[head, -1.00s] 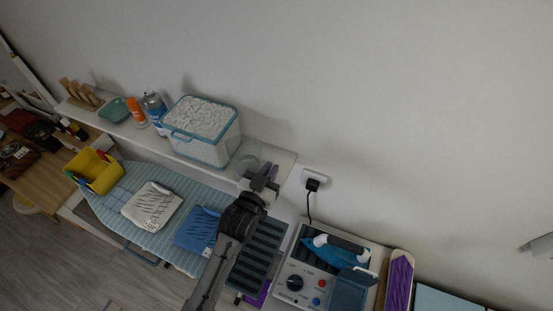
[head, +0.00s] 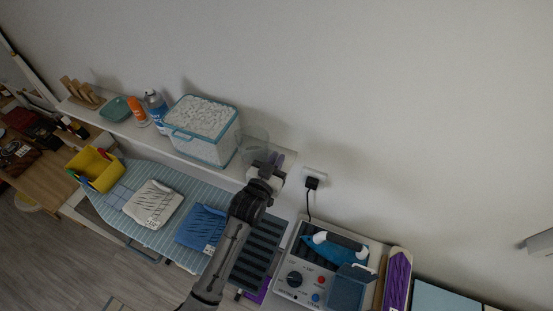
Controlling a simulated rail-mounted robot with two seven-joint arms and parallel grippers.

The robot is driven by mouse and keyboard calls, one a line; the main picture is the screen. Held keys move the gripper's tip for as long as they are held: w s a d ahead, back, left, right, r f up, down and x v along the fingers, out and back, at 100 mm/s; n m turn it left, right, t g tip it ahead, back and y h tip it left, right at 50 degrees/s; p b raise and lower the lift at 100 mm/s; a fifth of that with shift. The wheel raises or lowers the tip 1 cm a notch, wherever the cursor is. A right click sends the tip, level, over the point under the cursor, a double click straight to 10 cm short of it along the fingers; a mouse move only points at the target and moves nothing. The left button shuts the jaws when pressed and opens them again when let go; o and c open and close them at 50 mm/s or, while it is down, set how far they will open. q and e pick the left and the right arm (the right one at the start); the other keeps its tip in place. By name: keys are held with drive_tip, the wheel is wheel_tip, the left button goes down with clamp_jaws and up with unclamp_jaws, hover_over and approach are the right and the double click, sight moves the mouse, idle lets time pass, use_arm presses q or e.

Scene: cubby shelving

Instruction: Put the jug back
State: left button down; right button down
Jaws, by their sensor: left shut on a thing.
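The clear jug (head: 252,144) shows near the right end of the wall shelf, just right of the white-filled box. It is see-through and faint, and its lower part is partly hidden by my gripper. I cannot tell whether the jug's base touches the shelf. My right gripper is not in view.
The shelf (head: 286,168) also holds a blue-rimmed box (head: 205,118), a spray can (head: 156,108), an orange bottle (head: 137,110) and a teal bowl (head: 115,109). Below are an ironing board (head: 143,227) with folded cloths and an iron (head: 330,250) on its station. A plug (head: 312,183) is in the wall socket.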

use_arm(q)
drive_tip(key=c, duration=1.2)
unclamp_jaws()
drive_tip(key=shift+f, duration=0.1)
drive_tip(key=shift+r, duration=0.2)
drive_tip(key=b+v, duration=0.1)
drive_tip(key=v, duration=1.1)
drive_tip(key=shift+b, duration=0.3)
